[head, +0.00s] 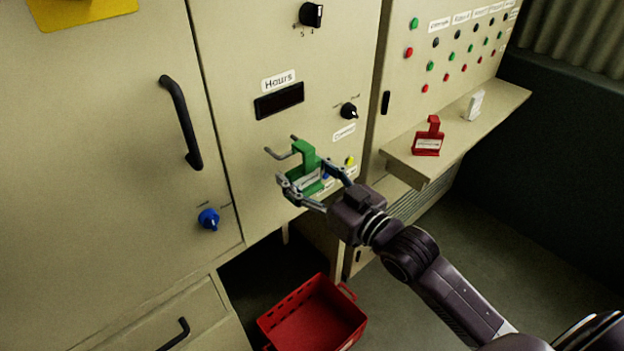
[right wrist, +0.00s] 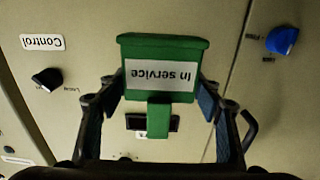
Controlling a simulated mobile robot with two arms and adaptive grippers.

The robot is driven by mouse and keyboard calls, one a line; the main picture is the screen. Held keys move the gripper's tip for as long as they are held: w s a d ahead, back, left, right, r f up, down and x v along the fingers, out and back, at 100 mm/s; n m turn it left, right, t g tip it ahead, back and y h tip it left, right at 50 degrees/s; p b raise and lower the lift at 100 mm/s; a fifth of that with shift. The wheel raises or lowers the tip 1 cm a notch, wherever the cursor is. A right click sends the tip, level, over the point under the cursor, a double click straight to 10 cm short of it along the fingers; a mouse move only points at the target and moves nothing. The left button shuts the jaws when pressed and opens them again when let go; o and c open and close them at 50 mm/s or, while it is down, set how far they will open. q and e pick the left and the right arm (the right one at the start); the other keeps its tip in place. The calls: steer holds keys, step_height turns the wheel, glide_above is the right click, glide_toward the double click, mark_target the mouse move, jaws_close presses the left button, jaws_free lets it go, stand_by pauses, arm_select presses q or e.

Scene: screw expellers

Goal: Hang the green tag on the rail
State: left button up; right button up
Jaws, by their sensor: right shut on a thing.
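The green tag (head: 307,160) has a hooked top and a white label. In the right wrist view the tag (right wrist: 162,50) shows upside down, and its label reads "In service". My right gripper (head: 307,181) is shut on the tag's lower body, one finger on each side, with the hook upward. The rail (head: 279,154) is a thin grey bent rod on the cabinet front. The tag's hook is right beside the rail in the head view and partly covers it. I cannot tell whether they touch. My left gripper is not in view.
A red tag (head: 428,142) and a small white object (head: 474,105) stand on the shelf (head: 405,161) at right. A red crate (head: 318,318) sits on the floor below. A yellow button (head: 350,160) and a black knob (head: 349,111) are close to my right gripper.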

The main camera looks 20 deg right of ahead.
steer(key=w, duration=0.1)
steer(key=w+b, duration=0.1)
steer(key=w+a+f, duration=0.1)
steer(key=shift+w+a+f, duration=0.1)
steer(key=shift+w, duration=0.05)
steer(key=shift+f, duration=0.15)
steer(key=shift+f, duration=0.1)
stand_by(0.4)
steer(key=o, duration=1.2)
steer(key=shift+o, duration=0.2)
